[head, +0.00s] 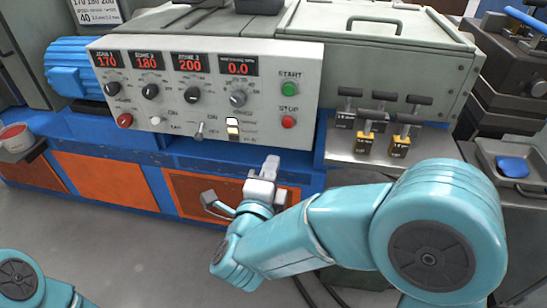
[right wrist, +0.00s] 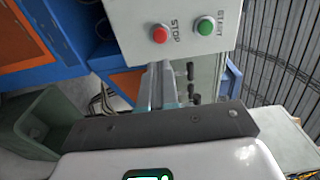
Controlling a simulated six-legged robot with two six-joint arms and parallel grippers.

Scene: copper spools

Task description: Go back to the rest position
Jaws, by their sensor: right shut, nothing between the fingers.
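My right gripper (head: 271,163) is in front of the control panel (head: 265,85), just below its lower edge, with its fingers pointing toward the machine. In the right wrist view my right gripper (right wrist: 157,72) shows its fingers together with nothing between them. The fingers appear apart from the panel. My right arm reaches in from the lower right. Only a teal joint of my left arm shows at the lower left; its gripper is out of the picture.
The panel has a green START button (head: 289,89), a red STOP button (head: 288,122), several knobs and a lit rocker switch (head: 233,130). Right of it, a metal shelf (head: 340,150) holds several black-handled tools. A tray (head: 493,150) with a blue piece is farther right. Floor at left is clear.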

